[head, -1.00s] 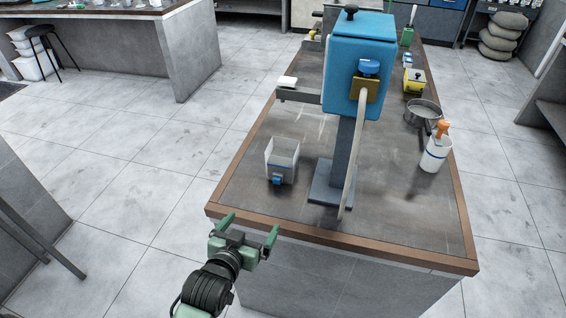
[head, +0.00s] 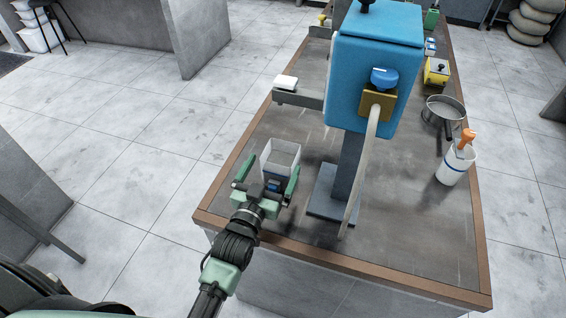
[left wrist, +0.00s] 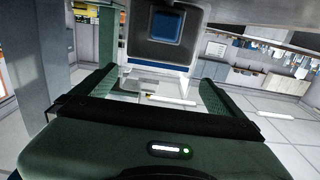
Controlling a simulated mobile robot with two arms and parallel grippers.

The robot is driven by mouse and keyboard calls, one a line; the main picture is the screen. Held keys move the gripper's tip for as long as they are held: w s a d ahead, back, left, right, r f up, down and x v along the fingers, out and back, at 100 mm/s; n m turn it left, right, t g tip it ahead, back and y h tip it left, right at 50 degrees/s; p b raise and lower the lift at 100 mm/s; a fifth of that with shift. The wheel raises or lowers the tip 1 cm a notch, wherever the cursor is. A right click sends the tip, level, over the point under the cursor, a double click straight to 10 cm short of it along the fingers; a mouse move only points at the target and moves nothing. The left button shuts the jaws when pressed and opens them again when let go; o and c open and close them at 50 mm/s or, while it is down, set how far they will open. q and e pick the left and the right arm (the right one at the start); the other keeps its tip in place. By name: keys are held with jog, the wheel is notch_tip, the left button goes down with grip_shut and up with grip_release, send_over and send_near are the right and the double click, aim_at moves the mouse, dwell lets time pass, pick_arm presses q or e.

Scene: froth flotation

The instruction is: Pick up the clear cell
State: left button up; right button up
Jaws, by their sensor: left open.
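The clear cell (head: 282,154) is a see-through, open-topped box with a blue fitting low on its near side. It stands upright on the bench top (head: 310,240), left of the blue machine. My left gripper (head: 271,169) is open, its green fingers on either side of the cell's near part. The cell is between them, and I cannot tell whether either finger touches it. In the left wrist view the cell (left wrist: 135,52) shows ahead between the spread fingers, with its blue fitting facing me. My right gripper is not in view.
The blue machine (head: 372,75) stands on a grey column just right of the cell, with a pale hose down its front. A side arm with a white pad (head: 286,82) reaches out behind the cell. A pan (head: 443,110) and a white bottle (head: 456,165) stand further right.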

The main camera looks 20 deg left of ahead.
aim_at(286, 144)
pick_arm(q)
jog(key=shift+w+d+r, duration=0.1)
jog(key=shift+w, duration=0.95)
jog(key=w, duration=0.1)
jog(key=w+p, duration=0.1)
jog(key=w, duration=0.1)
jog(key=w+p, duration=0.1)
jog(key=shift+w+d+r, duration=0.1)
jog(key=shift+w+d, duration=0.1)
jog(key=shift+d, duration=0.1)
jog(key=shift+w, duration=0.55)
jog(key=shift+s, duration=0.1)
jog(key=c, duration=1.9)
jog(key=shift+c, duration=0.7)
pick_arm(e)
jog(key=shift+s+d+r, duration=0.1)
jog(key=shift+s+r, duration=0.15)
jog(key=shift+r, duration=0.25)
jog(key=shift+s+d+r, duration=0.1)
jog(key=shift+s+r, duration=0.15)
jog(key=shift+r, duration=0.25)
